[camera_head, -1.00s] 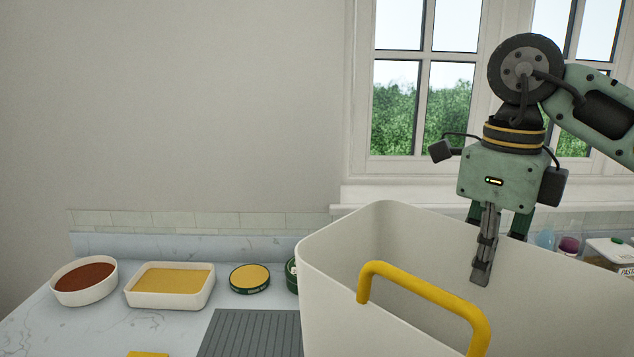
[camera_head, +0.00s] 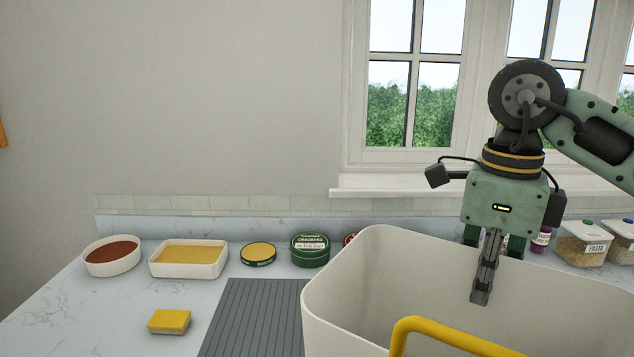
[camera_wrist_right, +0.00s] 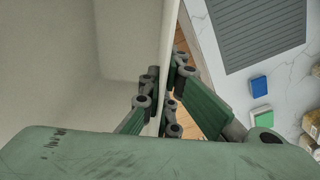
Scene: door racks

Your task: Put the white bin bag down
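The white bin bag appears as a large, open, cream-white bin (camera_head: 340,300) with a yellow handle (camera_head: 455,337), at the lower right of the head view. Its base is below the picture, so what is under it is hidden. My right gripper (camera_head: 481,292) points down at the bin's far rim. In the right wrist view, the fingers of this gripper (camera_wrist_right: 160,103) lie on both sides of the bin's thin wall (camera_wrist_right: 130,40) and clamp it. My left gripper is not in view.
A marble counter (camera_head: 75,305) holds a grey ribbed mat (camera_head: 255,315), a yellow sponge (camera_head: 169,321), two filled dishes (camera_head: 188,259) and tins (camera_head: 310,250). Pasta containers (camera_head: 583,243) stand at the back right. Wooden floor (camera_wrist_right: 182,38) shows between bin and counter.

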